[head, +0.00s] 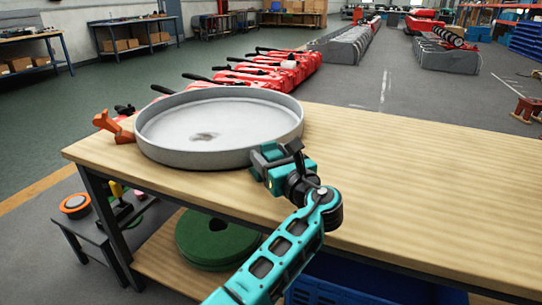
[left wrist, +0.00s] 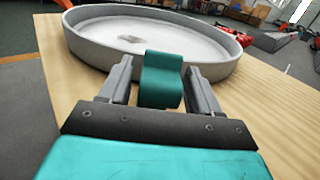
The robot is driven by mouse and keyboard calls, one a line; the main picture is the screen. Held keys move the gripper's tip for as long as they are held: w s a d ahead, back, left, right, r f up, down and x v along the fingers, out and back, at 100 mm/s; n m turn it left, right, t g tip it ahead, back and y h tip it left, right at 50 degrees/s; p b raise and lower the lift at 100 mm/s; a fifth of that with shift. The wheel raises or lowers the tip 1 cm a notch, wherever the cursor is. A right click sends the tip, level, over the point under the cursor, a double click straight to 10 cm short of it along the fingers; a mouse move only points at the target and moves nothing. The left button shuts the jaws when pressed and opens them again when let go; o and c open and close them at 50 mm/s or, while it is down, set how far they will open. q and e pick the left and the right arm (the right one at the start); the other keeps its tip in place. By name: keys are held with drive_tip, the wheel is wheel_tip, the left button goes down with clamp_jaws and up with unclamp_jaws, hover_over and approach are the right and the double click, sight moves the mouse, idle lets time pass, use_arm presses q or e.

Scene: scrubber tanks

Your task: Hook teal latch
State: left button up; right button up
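The round grey scrubber tank (head: 219,158) rests on the wooden workbench, its wide dish facing up. It also shows in the left wrist view (left wrist: 190,65). The teal latch (left wrist: 162,80) stands upright at the tank's near side in the left wrist view. My left gripper (left wrist: 160,80) is open, with one grey finger on each side of the latch. A gap shows on the left side; the right finger is very close. In the head view my left gripper (head: 272,160) is at the tank's near right rim and partly hides the latch. My right gripper is not in view.
An orange latch (head: 114,127) sticks out at the tank's left side. The bench top (head: 430,180) is clear to the right. Green discs (head: 215,240) lie on the shelf below, near a blue crate (head: 370,282). Red machines (head: 275,70) stand behind the bench.

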use_arm(q)
clamp_jaws()
idle(0.3)
